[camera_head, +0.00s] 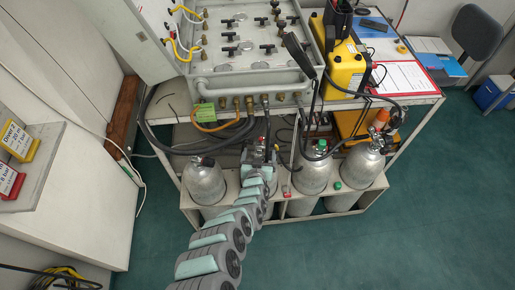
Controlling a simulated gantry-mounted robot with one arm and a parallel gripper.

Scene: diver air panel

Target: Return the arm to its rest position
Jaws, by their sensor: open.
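My arm reaches up from the bottom of the head view to the air panel's bench. My gripper (262,148) is at its far end, just below the bench's front edge, among the cylinders' valves and hoses. It is small in the picture and partly lost against dark fittings, but it looks open. I see nothing held in it. Whether it touches a valve or a hose I cannot tell. A grey cylinder (204,182) stands left of it and another cylinder (311,174) stands right of it.
The air panel (245,40) with its valves stands above the gripper. Hoses hang around it, including a black hose (185,146). A third cylinder (362,166) is farther right. A yellow case (346,68) sits on the bench. The green floor (400,240) is clear at lower right.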

